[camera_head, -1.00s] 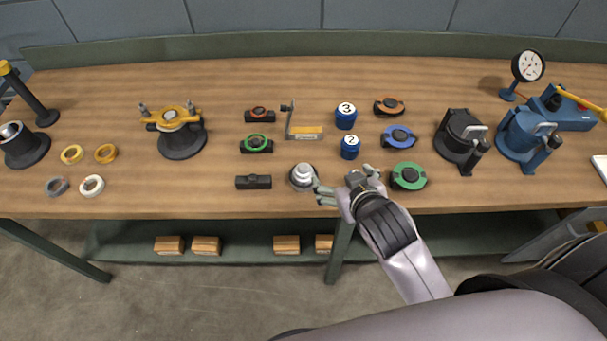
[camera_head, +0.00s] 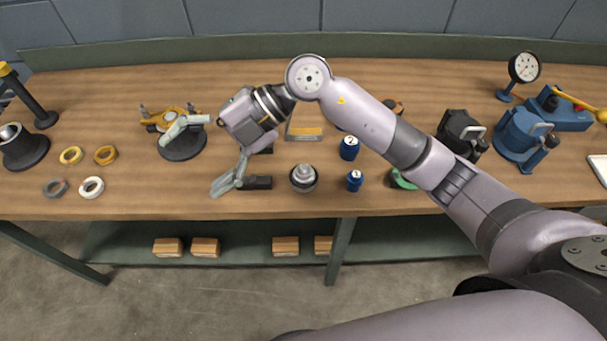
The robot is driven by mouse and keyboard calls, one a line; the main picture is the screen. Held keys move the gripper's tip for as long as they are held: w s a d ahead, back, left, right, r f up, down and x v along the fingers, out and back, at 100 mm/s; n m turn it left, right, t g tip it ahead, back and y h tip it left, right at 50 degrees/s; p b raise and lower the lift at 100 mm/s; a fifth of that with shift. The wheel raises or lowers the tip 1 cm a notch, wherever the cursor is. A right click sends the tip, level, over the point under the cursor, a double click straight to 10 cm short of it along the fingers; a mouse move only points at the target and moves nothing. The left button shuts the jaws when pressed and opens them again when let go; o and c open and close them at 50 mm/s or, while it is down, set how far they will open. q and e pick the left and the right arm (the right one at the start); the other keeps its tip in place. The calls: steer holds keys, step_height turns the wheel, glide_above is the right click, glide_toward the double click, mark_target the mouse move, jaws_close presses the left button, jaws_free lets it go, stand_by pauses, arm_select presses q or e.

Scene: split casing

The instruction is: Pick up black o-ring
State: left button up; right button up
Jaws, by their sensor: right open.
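A small black block (camera_head: 257,183) lies near the bench's front edge; a black o-ring on it cannot be told apart from the block at this size. My right gripper (camera_head: 205,157) is open and empty, its fingers spread wide to the left of the block. The near finger overlaps the block's left end in the picture. The far finger shows in front of the yellow-topped round fixture (camera_head: 180,148). I cannot tell the gripper's height above the bench. My left gripper is not in view.
Yellow, grey and white rings (camera_head: 92,187) lie at the left. A dark round holder with a silver top (camera_head: 303,178) and blue canisters (camera_head: 355,181) stand right of the block. Black (camera_head: 461,135) and blue casings (camera_head: 523,135) and a dial gauge (camera_head: 524,68) stand at the right.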

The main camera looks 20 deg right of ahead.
steer(key=w+d+f+m+t+h, duration=0.1)
steer(key=w+d+f+h, duration=0.15)
steer(key=d, duration=0.25)
steer(key=w+d+f+m+h, duration=0.1)
steer(key=w+d+f+h, duration=0.1)
steer(key=d+h, duration=0.25)
steer(key=m+h, duration=0.3)
steer(key=h, duration=0.3)
glide_above(304, 168)
steer(key=shift+t, duration=0.3)
steer(key=f+p, duration=0.1)
steer(key=f, duration=0.6)
steer(key=f+p, duration=0.1)
steer(key=f, duration=0.2)
steer(key=shift+d+f+p, duration=0.3)
steer(key=shift+d+f, duration=0.05)
steer(key=shift+f, duration=0.05)
steer(key=f, duration=0.1)
steer(key=f+p, duration=0.1)
steer(key=f, duration=0.1)
steer(key=f+p, duration=0.1)
steer(key=shift+a+f, duration=0.35)
steer(key=shift+a, duration=0.05)
steer(key=shift+f, duration=0.55)
steer(key=shift+f, duration=0.25)
steer(key=shift+c, duration=0.3)
steer(key=c, duration=0.8)
